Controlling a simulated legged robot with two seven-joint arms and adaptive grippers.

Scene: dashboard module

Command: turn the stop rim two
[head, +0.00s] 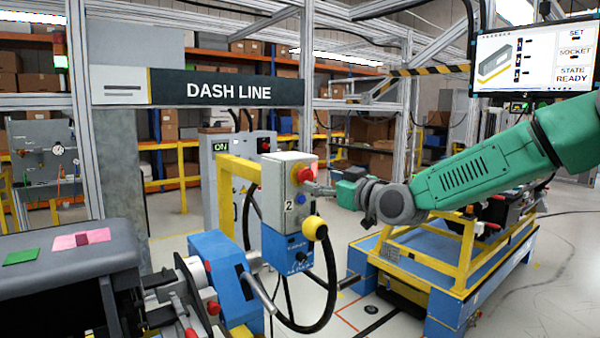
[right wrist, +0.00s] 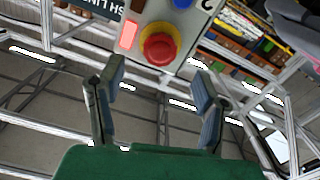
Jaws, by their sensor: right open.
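The grey control box (head: 288,195) marked 2 stands on a blue and yellow post in the middle of the head view. Its red stop knob (head: 305,174) faces right. In the right wrist view the round red stop knob (right wrist: 158,48) shows with a yellow rim around it (right wrist: 158,63). My right gripper (head: 318,188) comes from the right, close to the knob. In the right wrist view its two fingers (right wrist: 158,78) are apart and empty, with the knob ahead of the gap between them. My left gripper is not in view.
A blue and yellow cart (head: 430,275) stands behind on the right. A grey dashboard module (head: 70,265) fills the lower left. A screen (head: 535,58) hangs top right.

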